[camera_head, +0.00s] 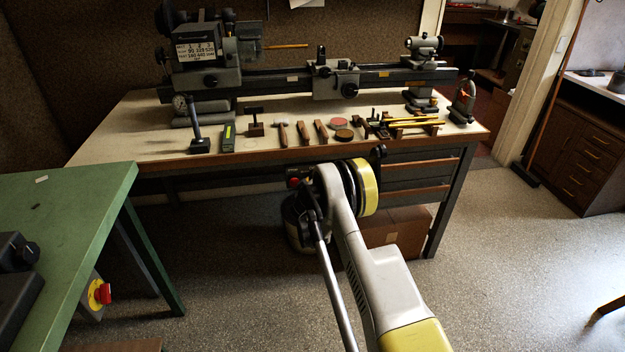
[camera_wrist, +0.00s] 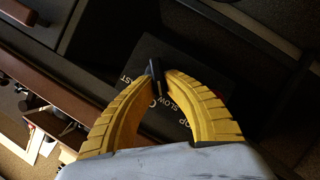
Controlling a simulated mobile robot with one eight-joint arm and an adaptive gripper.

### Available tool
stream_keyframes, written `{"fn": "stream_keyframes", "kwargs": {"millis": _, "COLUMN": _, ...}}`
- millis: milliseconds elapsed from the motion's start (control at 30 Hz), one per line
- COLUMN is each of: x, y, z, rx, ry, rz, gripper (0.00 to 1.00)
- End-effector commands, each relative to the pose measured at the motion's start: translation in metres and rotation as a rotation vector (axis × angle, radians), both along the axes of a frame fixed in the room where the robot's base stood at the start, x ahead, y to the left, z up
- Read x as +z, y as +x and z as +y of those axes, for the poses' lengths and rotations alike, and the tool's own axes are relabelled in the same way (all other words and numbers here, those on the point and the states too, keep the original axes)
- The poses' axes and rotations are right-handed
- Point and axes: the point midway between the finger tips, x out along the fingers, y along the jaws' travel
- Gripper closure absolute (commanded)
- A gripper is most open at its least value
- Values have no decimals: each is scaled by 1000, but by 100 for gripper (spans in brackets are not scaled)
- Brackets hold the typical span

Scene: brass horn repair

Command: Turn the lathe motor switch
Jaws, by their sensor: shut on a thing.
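In the wrist view, the two yellow ribbed fingers of my gripper (camera_wrist: 160,83) close around a small black lever (camera_wrist: 154,68), the switch handle. It stands on a dark plate (camera_wrist: 150,48) with white lettering; I read "SLOW", "FAST" and part of another word ending in "OP". The fingers hide part of the plate and its lettering. The pointing direction of the lever is hard to read. In the head view, my arm reaches to the front edge of the lathe bench (camera_head: 300,155), and my gripper and the switch are hidden. The lathe (camera_head: 335,85) stands on that bench.
Several hand tools, including a hammer (camera_head: 282,133), lie along the front of the bench top. A green table (camera_head: 60,200) with a red-and-yellow button (camera_head: 101,292) stands at left. A cardboard box (camera_head: 405,225) sits under the bench. Open floor lies at right.

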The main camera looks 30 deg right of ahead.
Motion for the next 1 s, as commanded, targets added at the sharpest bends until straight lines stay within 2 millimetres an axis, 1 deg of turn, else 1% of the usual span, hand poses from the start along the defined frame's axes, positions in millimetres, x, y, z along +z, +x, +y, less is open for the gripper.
{"fn": "stream_keyframes", "kwargs": {"millis": 400, "x": 0, "y": 0, "z": 0, "rx": -1, "ry": -7, "rz": 3, "gripper": 100}}
{"fn": "stream_keyframes", "kwargs": {"millis": 433, "x": 0, "y": 0, "z": 0, "rx": -1, "ry": -7, "rz": 3, "gripper": 83}}
{"fn": "stream_keyframes", "kwargs": {"millis": 500, "x": 0, "y": 0, "z": 0, "rx": -1, "ry": -6, "rz": 2, "gripper": 66}}
{"fn": "stream_keyframes", "kwargs": {"millis": 833, "x": 1, "y": -2, "z": 1, "rx": 0, "ry": -6, "rz": 2, "gripper": 66}}
{"fn": "stream_keyframes", "kwargs": {"millis": 933, "x": 4, "y": -10, "z": 7, "rx": 1, "ry": -7, "rz": 3, "gripper": 66}}
{"fn": "stream_keyframes", "kwargs": {"millis": 1000, "x": 8, "y": -21, "z": 13, "rx": 1, "ry": -7, "rz": 3, "gripper": 66}}
